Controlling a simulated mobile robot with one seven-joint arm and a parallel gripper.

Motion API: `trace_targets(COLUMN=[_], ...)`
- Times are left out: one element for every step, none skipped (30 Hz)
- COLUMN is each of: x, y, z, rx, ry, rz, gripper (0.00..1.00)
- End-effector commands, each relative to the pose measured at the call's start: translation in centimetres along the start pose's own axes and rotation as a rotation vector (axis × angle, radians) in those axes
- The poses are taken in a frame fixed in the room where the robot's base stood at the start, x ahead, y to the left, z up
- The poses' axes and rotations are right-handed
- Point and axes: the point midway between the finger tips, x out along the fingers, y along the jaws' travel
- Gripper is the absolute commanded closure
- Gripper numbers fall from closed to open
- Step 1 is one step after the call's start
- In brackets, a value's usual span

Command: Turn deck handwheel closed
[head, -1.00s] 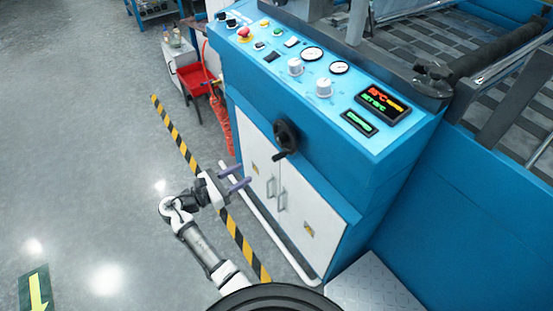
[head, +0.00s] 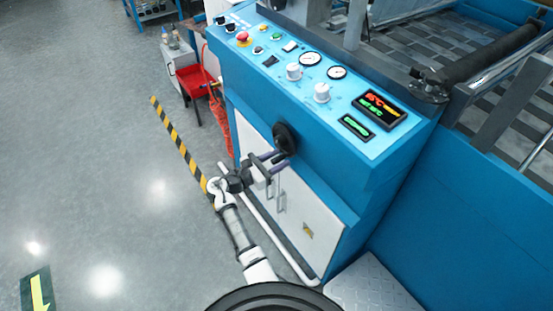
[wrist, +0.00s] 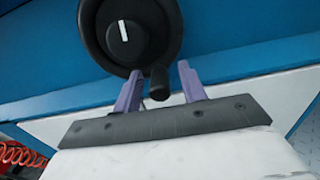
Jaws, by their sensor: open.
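The black handwheel (head: 287,135) sits on the blue front of the machine, above the white cabinet doors. In the wrist view the handwheel (wrist: 113,38) is large, with a white mark upright on its hub and its top cut off. Its short dark handle (wrist: 159,84) points towards the camera at the lower right of the rim. My gripper (head: 277,157) is close below the handwheel. Its two purple fingers are open, one on each side of the handle in the wrist view (wrist: 159,68). I cannot tell whether either finger touches it.
The control panel (head: 283,88), with knobs, gauges and a lit display, slopes above the handwheel. Cabinet doors with handles (head: 282,203) lie below my gripper. A white pipe (head: 265,222) runs low along the cabinet.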

Motion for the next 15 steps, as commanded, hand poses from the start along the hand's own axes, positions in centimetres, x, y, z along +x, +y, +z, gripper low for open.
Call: trace_targets(x=[0.05, 0.05, 0.05, 0.04, 0.04, 0.03, 0.02, 0.02, 0.01, 0.01, 0.01, 0.00, 0.00, 0.00, -0.01], y=[0.00, 0.01, 0.01, 0.01, 0.01, 0.01, 0.01, 0.01, 0.01, 0.01, 0.01, 0.02, 0.02, 0.01, 0.01], z=[-0.01, -0.01, -0.01, -0.01, -0.01, -0.01, -0.01, 0.00, 0.00, 0.00, 0.00, 0.00, 0.00, 0.00, 0.00], rx=[0.000, 0.000, 0.000, 0.000, 0.000, 0.001, 0.001, 0.001, 0.001, 0.001, 0.001, 0.001, 0.001, 0.001, 0.001], ry=[0.000, 0.000, 0.000, 0.000, 0.000, 0.000, 0.000, 0.000, 0.000, 0.000, 0.000, 0.000, 0.000, 0.000, 0.000], rz=[0.000, 0.000, 0.000, 0.000, 0.000, 0.000, 0.000, 0.000, 0.000, 0.000, 0.000, 0.000, 0.000, 0.000, 0.000], gripper=[0.59, 0.59, 0.59, 0.59, 0.59, 0.59, 0.61, 0.65, 0.70, 0.74, 0.78, 0.83, 0.87, 0.91, 0.96])
